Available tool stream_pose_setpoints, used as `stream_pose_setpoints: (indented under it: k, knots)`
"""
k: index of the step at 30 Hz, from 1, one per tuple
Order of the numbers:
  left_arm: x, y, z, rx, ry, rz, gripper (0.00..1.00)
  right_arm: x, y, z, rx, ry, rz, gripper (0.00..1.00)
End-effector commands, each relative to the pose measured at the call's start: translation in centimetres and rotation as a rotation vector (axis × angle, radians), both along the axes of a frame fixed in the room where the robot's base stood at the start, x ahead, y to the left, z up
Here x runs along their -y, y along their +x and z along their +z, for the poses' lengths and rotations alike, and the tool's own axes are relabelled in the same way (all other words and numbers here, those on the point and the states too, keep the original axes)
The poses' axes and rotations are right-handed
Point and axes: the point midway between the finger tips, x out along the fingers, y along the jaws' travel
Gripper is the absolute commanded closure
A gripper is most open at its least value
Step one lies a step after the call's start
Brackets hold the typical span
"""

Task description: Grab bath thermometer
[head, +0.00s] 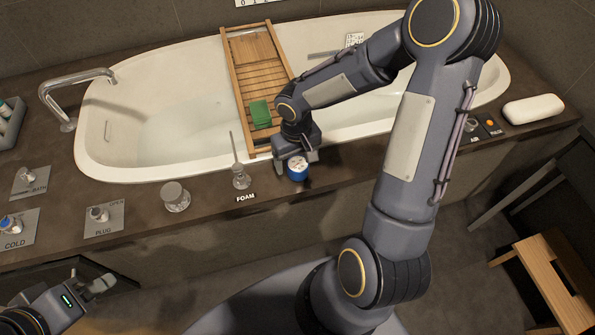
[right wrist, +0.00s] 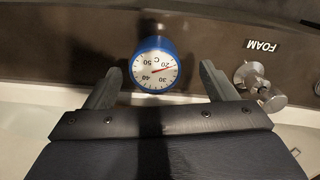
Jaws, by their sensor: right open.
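The bath thermometer (head: 297,170) is a small round blue piece with a white dial, on the dark tub ledge near its front edge. In the right wrist view the thermometer (right wrist: 155,66) shows its dial with numbers and a red needle. My right gripper (head: 296,158) is over it, pointing down. In the right wrist view the two fingers of my right gripper (right wrist: 158,80) are spread apart, one on each side of the thermometer, with gaps visible. My left gripper (head: 98,285) is at the lower left, far from the thermometer; its finger gap is not clear.
A glass jar (head: 175,196) is further left. A wooden bath tray (head: 240,62) with a green block (head: 260,114) spans the white tub (head: 150,85).

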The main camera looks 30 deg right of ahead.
Motion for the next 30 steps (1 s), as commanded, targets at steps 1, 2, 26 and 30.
stream_pose_setpoints:
  k: [1,2,26,30]
  knots:
    - [0.0,0.0,-0.3,0.000,0.000,0.000,0.64,0.1,0.0,-1.0,-0.003,0.002,-0.001,0.21]
    - [0.0,0.0,-0.5,0.000,0.000,0.000,0.64,0.3,0.1,-1.5,-0.003,0.002,-0.001,0.21]
    - [0.0,0.0,-1.2,0.000,0.000,0.000,0.64,0.5,0.3,-4.5,0.000,0.000,0.000,0.59]
    - [0.0,0.0,-1.2,0.000,0.000,0.000,0.64,0.5,0.3,-4.4,0.000,0.000,0.000,0.71]
